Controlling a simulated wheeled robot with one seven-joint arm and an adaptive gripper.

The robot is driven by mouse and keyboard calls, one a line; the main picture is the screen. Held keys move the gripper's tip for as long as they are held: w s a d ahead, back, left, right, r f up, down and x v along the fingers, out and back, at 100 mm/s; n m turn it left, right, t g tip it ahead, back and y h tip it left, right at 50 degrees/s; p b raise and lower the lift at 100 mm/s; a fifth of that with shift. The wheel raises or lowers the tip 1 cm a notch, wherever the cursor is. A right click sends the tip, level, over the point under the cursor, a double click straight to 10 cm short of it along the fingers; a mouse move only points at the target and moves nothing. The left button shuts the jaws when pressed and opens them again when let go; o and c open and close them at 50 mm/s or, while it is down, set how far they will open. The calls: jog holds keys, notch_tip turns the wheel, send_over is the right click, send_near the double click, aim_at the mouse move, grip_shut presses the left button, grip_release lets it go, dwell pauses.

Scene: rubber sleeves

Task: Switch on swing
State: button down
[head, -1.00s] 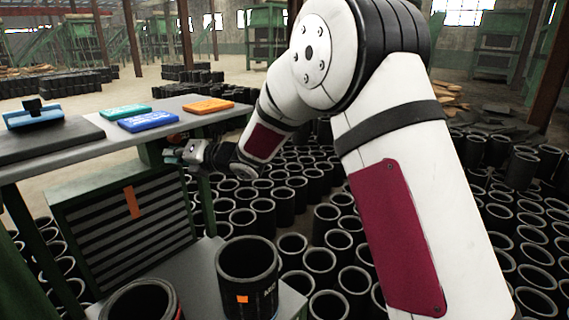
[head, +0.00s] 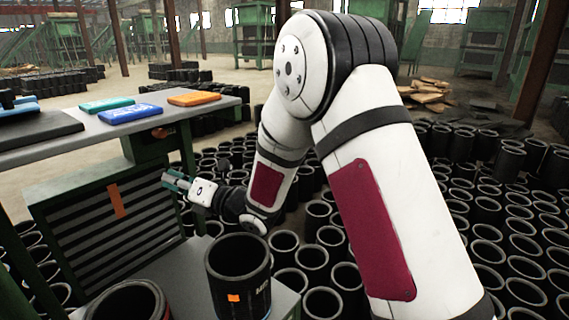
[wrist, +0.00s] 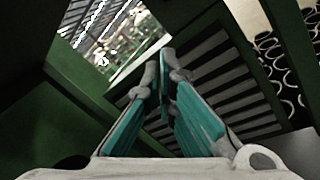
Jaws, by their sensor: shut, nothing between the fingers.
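A green box under the grey table carries a small orange part (head: 160,132), perhaps a knob; it is too small to tell if it is the switch, and no thing is clearly a swing. Below is a green cabinet with a dark slatted front (head: 112,222) and an orange tag (head: 117,201). My gripper (head: 166,180) is shut and empty, below the orange part and in front of the slatted panel's right side. In the wrist view its teal fingers (wrist: 160,68) meet at the tips before the slats (wrist: 215,75). The orange part is not visible there.
The grey table (head: 195,117) holds orange (head: 194,98), blue (head: 130,115) and teal (head: 107,104) pads. A black sleeve (head: 238,275) stands on a low grey surface (head: 188,265) beside another sleeve (head: 128,300). Many sleeves crowd the floor at right.

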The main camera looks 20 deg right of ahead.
jog(key=s+d+r+m+t+h, duration=0.1)
jog(key=d+r+m+h, duration=0.25)
jog(key=d+m, duration=0.25)
jog(key=s+d+r+m+h, duration=0.2)
jog(key=d+m+h, duration=0.3)
jog(key=d, duration=0.1)
jog(key=s+d+r+m+g+h, duration=0.1)
jog(key=s+d+m+h, duration=0.1)
jog(key=s+d+m, duration=0.3)
jog(key=s+d+r+m+g+h+p, duration=0.1)
jog(key=s+d+m+g+h, duration=0.1)
jog(key=s+d+m, duration=0.4)
jog(key=shift+s+r+m+h, duration=0.3)
jog(key=shift+s+m+h, duration=0.15)
jog(key=shift+m+h, duration=0.25)
jog(key=s+d+f+m+g, duration=0.1)
jog(key=s+m+g, duration=0.2)
jog(key=s+m, duration=0.4)
jog(key=s+d+f+m+g, duration=0.1)
jog(key=s+m, duration=0.6)
jog(key=s, duration=1.2)
jog(key=shift+d+f+g, duration=0.2)
jog(key=shift+f+g, duration=0.55)
jog(key=shift+g, duration=0.45)
jog(key=shift+a+h, duration=0.1)
jog(key=shift+h, duration=0.15)
